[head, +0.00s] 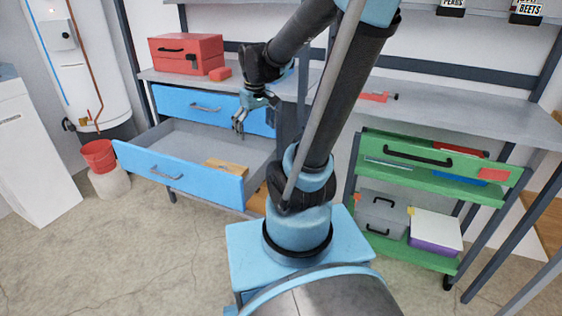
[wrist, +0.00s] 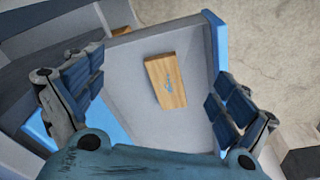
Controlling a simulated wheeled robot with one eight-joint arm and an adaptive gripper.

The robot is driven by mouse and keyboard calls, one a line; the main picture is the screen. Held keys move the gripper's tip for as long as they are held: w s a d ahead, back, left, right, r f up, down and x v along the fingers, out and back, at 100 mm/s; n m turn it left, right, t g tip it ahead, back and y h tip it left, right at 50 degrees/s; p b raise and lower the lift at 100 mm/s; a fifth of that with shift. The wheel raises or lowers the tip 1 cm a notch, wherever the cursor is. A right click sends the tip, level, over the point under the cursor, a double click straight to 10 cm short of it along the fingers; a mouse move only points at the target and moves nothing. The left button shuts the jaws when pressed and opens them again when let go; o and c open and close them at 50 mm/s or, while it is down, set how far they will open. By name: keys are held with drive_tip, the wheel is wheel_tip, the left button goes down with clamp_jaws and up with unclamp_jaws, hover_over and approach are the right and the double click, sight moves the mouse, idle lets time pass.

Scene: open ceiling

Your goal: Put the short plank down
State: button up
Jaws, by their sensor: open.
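The short plank (wrist: 166,80) is a light wooden block with a small blue mark. It lies flat on the grey floor of the open blue drawer (wrist: 122,27). In the head view the plank (head: 226,166) shows near the drawer's front right corner, partly behind the drawer wall. My gripper (head: 240,120) is above the back part of the open drawer. In the wrist view the gripper's fingers (wrist: 152,95) are spread wide, with the plank seen between and below them, apart from both. Nothing is held.
A closed blue drawer (head: 205,105) is behind the open one. A red toolbox (head: 186,52) stands on the grey workbench above. A green cart (head: 440,180) with boxes is to the right. A red bucket (head: 98,156) stands left. Concrete floor (head: 130,250) is clear in front.

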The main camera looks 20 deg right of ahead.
drive_tip(key=s+d+f+m, duration=0.2)
drive_tip(key=s, duration=0.5)
drive_tip(key=s+d+f+m+t, duration=0.1)
drive_tip(key=s+d+f+m, duration=0.1)
drive_tip(key=s, duration=0.5)
drive_tip(key=shift+s+d+f, duration=0.15)
drive_tip(key=shift+d+f, duration=0.35)
drive_tip(key=shift+d, duration=0.3)
